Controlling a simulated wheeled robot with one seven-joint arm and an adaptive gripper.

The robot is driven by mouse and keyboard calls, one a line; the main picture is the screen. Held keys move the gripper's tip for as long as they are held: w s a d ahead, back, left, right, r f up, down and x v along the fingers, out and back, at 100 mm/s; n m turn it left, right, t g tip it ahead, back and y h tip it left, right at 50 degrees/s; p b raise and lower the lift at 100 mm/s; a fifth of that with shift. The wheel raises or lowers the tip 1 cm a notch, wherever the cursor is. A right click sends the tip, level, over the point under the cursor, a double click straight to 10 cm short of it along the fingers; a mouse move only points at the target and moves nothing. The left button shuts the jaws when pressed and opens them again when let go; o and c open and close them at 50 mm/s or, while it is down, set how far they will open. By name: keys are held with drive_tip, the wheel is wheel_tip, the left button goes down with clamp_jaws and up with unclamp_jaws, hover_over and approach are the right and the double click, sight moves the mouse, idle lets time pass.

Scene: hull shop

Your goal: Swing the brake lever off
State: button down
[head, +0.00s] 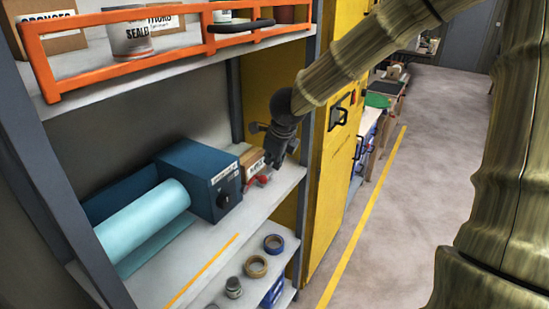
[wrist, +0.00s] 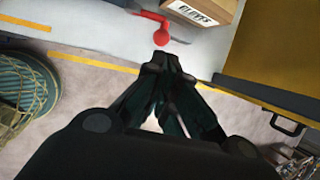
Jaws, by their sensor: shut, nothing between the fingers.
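The red brake lever (head: 262,179) shows at the right side of the blue machine (head: 200,178) on the middle shelf. Its round red knob and short arm also show in the wrist view (wrist: 161,33), near the shelf's front edge. A light blue roll (head: 145,222) lies at the machine's left. My gripper (head: 279,164) is shut and empty, just above and beside the lever in the head view. In the wrist view its fingertips (wrist: 167,62) point at the knob, with a small visible gap.
A cardboard box labelled GLOVES (wrist: 205,12) stands right behind the lever. A yellow cabinet (head: 335,150) is close on the right. The orange shelf rail (head: 190,35) is above. Tape rolls (head: 256,266) sit on a lower shelf. The aisle floor (head: 440,130) is clear.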

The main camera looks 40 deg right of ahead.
drive_tip(key=shift+x, duration=4.7)
drive_tip(key=shift+a, duration=0.15)
